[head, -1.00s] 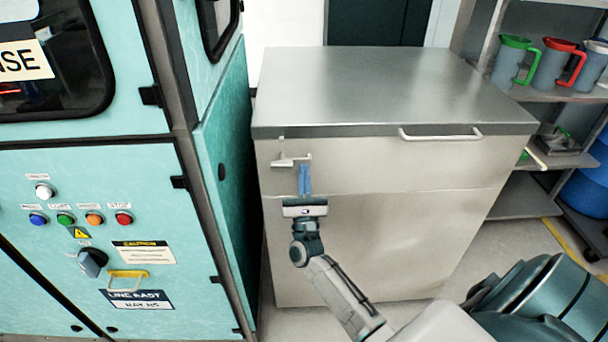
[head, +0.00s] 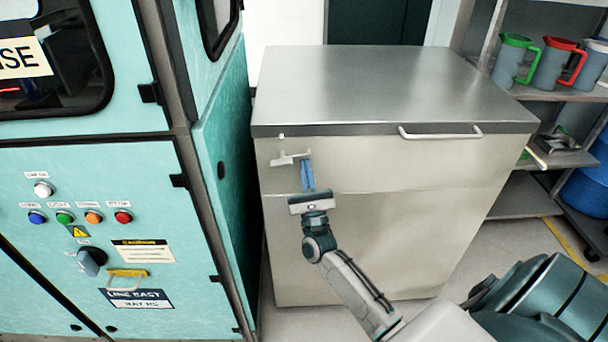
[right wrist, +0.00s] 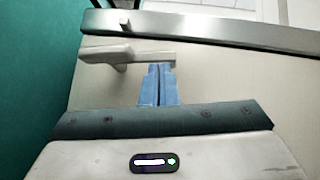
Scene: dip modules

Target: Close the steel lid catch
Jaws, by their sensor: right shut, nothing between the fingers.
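The steel lid catch (head: 284,160) is a pale lever on the upper left of the steel chest's front, below the lid. It lies roughly sideways, and a small peg (head: 281,136) sits on the lid edge above it. The right wrist view also shows the catch (right wrist: 105,54) and, apart from it, the peg (right wrist: 124,18). My right gripper (head: 306,163) has its blue fingers shut and empty, pointing up at the right end of the catch. In the right wrist view the fingertips (right wrist: 158,68) overlap that end; I cannot tell whether they touch. My left gripper is out of view.
The steel chest (head: 390,85) has a closed-looking lid with a bar handle (head: 440,133). A teal machine (head: 90,200) with buttons stands close on the left. Shelves with jugs (head: 511,60) stand on the right. The chest front right of my gripper is clear.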

